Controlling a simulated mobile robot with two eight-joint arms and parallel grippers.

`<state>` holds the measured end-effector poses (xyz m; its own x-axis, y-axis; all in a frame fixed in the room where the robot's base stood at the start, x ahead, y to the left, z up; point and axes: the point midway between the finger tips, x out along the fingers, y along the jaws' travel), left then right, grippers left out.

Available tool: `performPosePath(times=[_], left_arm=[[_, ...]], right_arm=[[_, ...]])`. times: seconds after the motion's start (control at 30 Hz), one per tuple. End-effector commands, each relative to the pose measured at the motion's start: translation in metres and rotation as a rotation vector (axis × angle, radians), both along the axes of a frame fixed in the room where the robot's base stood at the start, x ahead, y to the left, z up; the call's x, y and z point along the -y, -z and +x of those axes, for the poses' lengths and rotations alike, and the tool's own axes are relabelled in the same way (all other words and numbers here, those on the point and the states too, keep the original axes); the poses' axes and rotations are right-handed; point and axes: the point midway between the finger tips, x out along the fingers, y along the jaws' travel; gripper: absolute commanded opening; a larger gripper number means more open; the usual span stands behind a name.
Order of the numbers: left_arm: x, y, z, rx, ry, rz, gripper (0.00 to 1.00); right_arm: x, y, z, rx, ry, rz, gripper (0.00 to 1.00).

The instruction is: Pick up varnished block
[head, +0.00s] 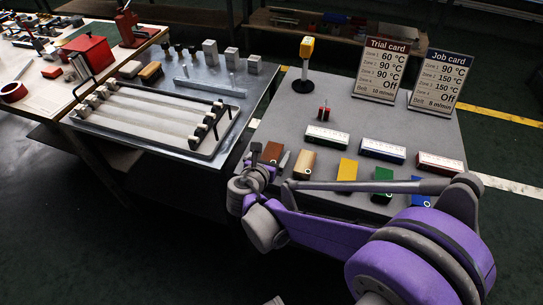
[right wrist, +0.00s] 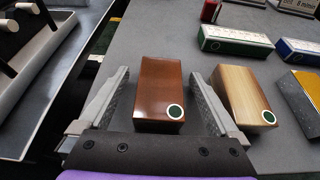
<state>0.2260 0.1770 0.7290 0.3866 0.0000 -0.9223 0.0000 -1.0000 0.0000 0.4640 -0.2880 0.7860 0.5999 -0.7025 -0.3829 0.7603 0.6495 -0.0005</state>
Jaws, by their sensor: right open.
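The varnished block, glossy reddish-brown with a green-and-white ring on its near end, lies on the grey table in the right wrist view (right wrist: 160,85). In the head view it (head: 272,152) sits near the table's front left corner, partly hidden by my gripper. My right gripper (right wrist: 158,78) is open, with one finger on each side of the block and visible gaps between. In the head view the right gripper (head: 268,162) reaches in at that corner. A paler wooden block (right wrist: 243,95) lies just right of the right finger. My left gripper is not in view.
Yellow (head: 347,170), green (head: 382,180) and blue blocks lie in a row to the right. Several labelled boxes (head: 327,137) lie behind. Two cards (head: 380,70) stand at the back. A metal table with a tray (head: 150,118) is left across a gap.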

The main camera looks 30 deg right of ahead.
Motion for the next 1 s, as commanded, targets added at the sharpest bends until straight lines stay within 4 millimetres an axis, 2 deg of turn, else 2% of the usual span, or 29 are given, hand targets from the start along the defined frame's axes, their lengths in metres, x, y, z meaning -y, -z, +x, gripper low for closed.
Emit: performPosePath(times=[0.1,0.13,0.63,0.87,1.0], left_arm=[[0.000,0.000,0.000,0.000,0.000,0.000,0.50],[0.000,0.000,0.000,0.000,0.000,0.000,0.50],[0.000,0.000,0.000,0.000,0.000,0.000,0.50],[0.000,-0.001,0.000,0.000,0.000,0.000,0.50],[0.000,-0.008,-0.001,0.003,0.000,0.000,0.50]], right_arm=[[0.000,0.000,0.000,0.000,0.000,0.000,0.97],[0.000,0.000,0.000,0.000,0.000,0.000,0.94],[0.000,0.000,0.000,0.001,0.000,0.001,0.05],[0.000,-0.002,0.000,0.001,0.000,0.001,0.05],[0.000,-0.018,-0.001,0.001,0.000,0.000,0.05]])
